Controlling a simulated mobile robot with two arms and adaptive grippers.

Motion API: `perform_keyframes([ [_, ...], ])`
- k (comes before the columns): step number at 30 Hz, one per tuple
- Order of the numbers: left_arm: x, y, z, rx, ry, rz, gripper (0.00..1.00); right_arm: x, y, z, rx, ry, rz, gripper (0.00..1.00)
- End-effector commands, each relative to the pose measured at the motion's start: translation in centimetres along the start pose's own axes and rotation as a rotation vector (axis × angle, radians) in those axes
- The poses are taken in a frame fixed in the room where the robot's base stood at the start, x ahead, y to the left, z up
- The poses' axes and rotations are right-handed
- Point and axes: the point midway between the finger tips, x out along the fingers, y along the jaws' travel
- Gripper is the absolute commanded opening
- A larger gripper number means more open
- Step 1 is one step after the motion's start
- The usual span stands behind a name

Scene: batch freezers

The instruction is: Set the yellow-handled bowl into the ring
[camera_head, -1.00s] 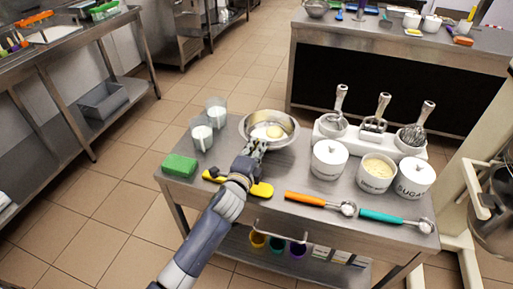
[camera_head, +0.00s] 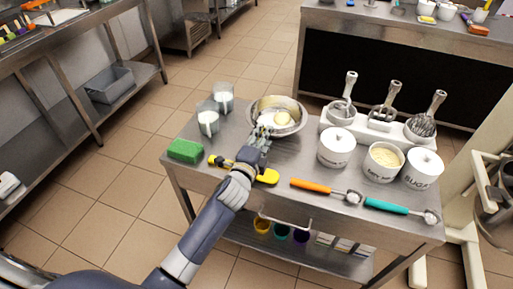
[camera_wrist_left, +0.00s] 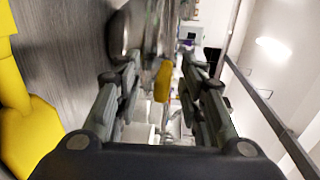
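A steel bowl (camera_head: 291,103) with a pale, rounded content stands on the steel table's back edge. My left gripper (camera_head: 263,132) is at the bowl's near side. In the left wrist view its two fingers (camera_wrist_left: 162,75) stand apart, with a small yellow piece (camera_wrist_left: 163,81), apparently the bowl's handle, between them. I see no clear grip on it. A curved metal surface (camera_wrist_left: 120,32), likely the bowl, shows beyond the left finger. My right gripper is out of view. At the right edge, a pale machine carries a round metal part (camera_head: 492,190); I cannot tell whether this is the ring.
A yellow tool (camera_head: 266,177) lies under my left arm, beside a green sponge (camera_head: 185,150). Two glasses (camera_head: 208,122) of white stuff stand left of the bowl. White canisters (camera_head: 336,148), a utensil holder (camera_head: 364,127) and two scoops (camera_head: 318,188) fill the right side.

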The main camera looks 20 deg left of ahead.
Motion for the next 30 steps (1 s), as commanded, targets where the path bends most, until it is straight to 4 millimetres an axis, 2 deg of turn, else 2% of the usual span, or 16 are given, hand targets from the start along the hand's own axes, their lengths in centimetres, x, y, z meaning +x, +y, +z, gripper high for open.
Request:
perform_keyframes([
  [15,-9.0,0.0,-0.1,-0.001,0.002,-0.001,0.36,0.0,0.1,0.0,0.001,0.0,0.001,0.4],
  [21,-10.8,0.0,-0.1,0.0,0.002,-0.002,0.36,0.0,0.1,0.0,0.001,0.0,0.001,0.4],
  [30,-11.3,0.1,0.1,-0.018,-0.005,0.009,0.36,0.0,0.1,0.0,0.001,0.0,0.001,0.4],
])
